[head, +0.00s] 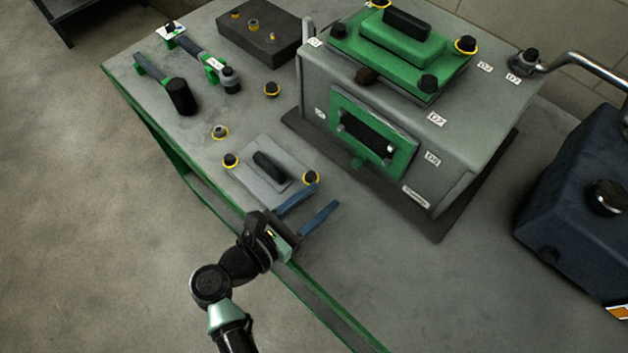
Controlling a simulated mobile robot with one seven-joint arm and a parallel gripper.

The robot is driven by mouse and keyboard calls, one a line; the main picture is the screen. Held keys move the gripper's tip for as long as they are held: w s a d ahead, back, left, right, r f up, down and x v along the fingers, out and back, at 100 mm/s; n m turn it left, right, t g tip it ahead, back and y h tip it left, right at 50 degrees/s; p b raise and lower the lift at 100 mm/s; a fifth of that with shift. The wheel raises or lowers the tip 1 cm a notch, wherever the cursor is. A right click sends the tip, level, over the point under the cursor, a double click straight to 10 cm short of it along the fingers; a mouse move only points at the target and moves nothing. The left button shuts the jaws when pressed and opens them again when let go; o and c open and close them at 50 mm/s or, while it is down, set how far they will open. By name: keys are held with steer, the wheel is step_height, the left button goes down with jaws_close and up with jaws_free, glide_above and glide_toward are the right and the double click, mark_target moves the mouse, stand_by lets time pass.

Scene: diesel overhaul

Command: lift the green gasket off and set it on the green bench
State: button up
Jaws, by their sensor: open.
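The green gasket (404,158) is a rectangular frame standing upright on the front face of the grey engine block (455,125). It surrounds a dark opening, with a small stud showing at each side and a green tab at its lower edge. The green bench (216,198) has green edges and a worn grey top; the block stands on it. My gripper (326,196) is over the front of the bench, below and left of the gasket and apart from it. Its two blue fingers are spread, with nothing between them.
A grey plate with a black handle (270,167) lies just beyond my gripper, with yellow-ringed bolts (230,160) around it. A green cover (395,45) sits on top of the block. A dark blue container (575,190) stands at right. The bench top right of my gripper is clear.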

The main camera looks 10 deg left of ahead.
mark_target(354, 166)
steer(key=shift+r+b+x, duration=0.2)
steer(key=shift+r+x, duration=0.1)
steer(key=shift+x, duration=1.2)
steer(key=shift+r+b+x, duration=0.15)
steer(key=shift+r+x, duration=0.15)
steer(key=shift+x, duration=1.15)
steer(key=shift+r+b+x, duration=0.2)
steer(key=shift+r+x, duration=0.1)
steer(key=shift+x, duration=1.2)
steer(key=shift+w+d, duration=0.15)
jaws_close()
